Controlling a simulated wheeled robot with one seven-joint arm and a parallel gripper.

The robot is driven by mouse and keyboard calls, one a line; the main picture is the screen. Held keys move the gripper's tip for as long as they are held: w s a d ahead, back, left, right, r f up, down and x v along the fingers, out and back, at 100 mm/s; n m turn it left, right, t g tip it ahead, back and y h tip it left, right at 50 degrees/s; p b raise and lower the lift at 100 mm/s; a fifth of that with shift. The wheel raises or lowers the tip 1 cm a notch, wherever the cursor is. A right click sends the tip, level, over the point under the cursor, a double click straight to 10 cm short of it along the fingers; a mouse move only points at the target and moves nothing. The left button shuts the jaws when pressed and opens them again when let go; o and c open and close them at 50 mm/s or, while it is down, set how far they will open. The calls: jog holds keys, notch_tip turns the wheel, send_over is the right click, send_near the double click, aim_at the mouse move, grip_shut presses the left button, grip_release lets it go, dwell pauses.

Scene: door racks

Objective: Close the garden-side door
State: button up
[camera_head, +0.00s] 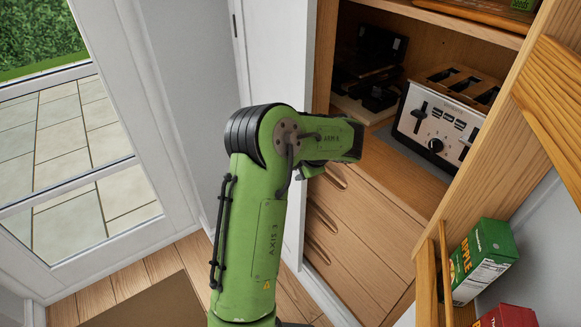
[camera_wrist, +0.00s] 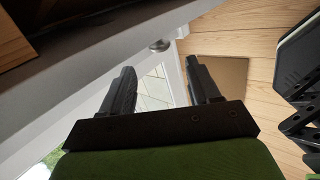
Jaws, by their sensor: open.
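A white upright panel (camera_head: 272,60) stands at the left side of the wooden cupboard and looks like the garden-side door, seen at a steep angle. My arm covers its lower part, and I cannot tell exactly how far open it is. In the wrist view a round metal knob (camera_wrist: 159,45) sits on a white edge beyond my fingertips. My gripper (camera_wrist: 163,75) is open, with nothing between its fingers, and is apart from the knob. In the head view my fingers are hidden behind my arm.
A glazed garden door (camera_head: 75,150) is at the left. The cupboard holds a toaster (camera_head: 447,113) above wooden drawers (camera_head: 350,245). A wooden rack (camera_head: 555,110) and a green apple carton (camera_head: 481,262) are at the right. A brown mat (camera_head: 150,305) lies on the wooden floor.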

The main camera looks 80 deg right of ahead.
jog(key=v, duration=0.8)
jog(key=shift+a+r+p, duration=0.2)
jog(key=shift+r+p, duration=0.05)
jog(key=shift+p, duration=0.2)
